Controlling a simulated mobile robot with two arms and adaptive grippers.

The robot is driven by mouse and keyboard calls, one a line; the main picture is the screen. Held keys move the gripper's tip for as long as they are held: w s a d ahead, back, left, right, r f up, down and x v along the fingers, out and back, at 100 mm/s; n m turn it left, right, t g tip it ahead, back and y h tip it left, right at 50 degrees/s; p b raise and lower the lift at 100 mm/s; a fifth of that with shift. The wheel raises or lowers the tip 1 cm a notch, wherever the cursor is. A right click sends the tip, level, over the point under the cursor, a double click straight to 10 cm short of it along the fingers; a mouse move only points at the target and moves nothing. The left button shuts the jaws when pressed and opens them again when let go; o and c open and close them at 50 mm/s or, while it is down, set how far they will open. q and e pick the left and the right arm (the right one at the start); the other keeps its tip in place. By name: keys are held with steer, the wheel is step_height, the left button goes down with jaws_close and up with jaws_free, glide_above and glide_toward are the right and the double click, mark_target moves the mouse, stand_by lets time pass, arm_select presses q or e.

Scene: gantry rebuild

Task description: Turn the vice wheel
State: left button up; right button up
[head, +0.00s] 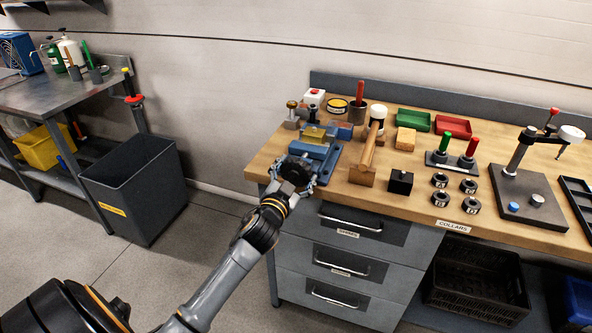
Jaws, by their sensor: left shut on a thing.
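The blue vice (326,153) stands at the front left corner of the wooden workbench (290,140). A yellowish block (314,133) sits at its jaws. My left gripper (299,172) is at the front end of the vice, where the wheel is, just beyond the bench's front edge. It is shut on the vice wheel. The gripper hides most of the wheel, so its turn angle cannot be told. My right gripper is not in view.
Close right of the vice lie a wooden mallet (367,158) and a black block (400,182). Several black collars and a stand (528,200) are farther right. Drawers (335,262) sit below the bench. A grey bin (135,190) stands left; the floor between is clear.

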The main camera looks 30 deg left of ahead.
arm_select(q)
steer(key=o, duration=1.2)
steer(key=shift+c, duration=0.2)
steer(key=v, duration=1.2)
steer(key=shift+f, duration=0.15)
